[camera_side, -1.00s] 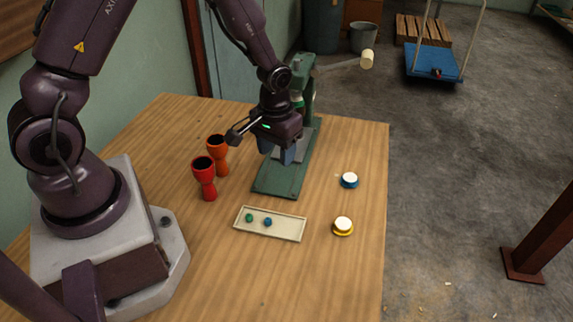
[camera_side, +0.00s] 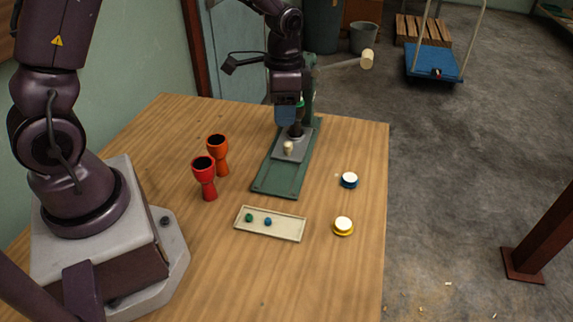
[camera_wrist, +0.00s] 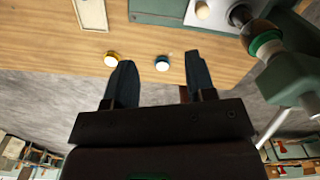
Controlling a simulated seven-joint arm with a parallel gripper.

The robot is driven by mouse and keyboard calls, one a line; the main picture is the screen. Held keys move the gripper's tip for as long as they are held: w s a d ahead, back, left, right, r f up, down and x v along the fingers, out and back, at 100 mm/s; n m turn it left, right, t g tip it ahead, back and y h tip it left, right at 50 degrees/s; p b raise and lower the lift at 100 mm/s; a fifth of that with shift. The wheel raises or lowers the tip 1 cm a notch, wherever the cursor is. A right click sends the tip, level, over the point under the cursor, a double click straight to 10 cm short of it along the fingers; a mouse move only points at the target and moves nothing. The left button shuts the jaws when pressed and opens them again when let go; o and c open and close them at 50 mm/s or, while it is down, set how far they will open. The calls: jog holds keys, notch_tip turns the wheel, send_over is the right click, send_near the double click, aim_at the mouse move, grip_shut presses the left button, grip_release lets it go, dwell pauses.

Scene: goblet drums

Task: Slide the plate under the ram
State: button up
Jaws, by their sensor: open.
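The grey plate (camera_side: 280,155) lies flat on the green base (camera_side: 277,180) of a press, with a cream knob (camera_side: 288,148) near its front part. The dark ram (camera_side: 296,131) with a green band is over the plate's back part; I cannot tell how well it is centred or whether it touches. The wrist view shows the plate (camera_wrist: 223,13), the knob (camera_wrist: 202,10) and the ram (camera_wrist: 262,42).
A red goblet drum (camera_side: 204,177) and an orange one (camera_side: 218,155) stand left of the press. A cream tray (camera_side: 283,235) with small green and blue pieces lies in front. White-topped blue (camera_side: 349,180) and yellow (camera_side: 343,226) discs are to the right, near the table edge.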

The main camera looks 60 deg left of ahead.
jog(key=w+a+m, duration=0.3)
jog(key=a+m, duration=0.1)
jog(key=m, duration=0.1)
notch_tip(320, 180, down, 6)
notch_tip(320, 180, up, 6)
jog(key=s+d+f+m, duration=0.2)
jog(key=s+d+m, duration=0.1)
jog(key=d, duration=0.4)
jog(key=s+d+f+m, duration=0.2)
jog(key=s+d, duration=0.3)
jog(key=d, duration=0.3)
jog(key=shift+s+f+m, duration=0.2)
jog(key=shift+s+m, duration=0.15)
jog(key=shift+m, duration=0.25)
notch_tip(320, 180, up, 6)
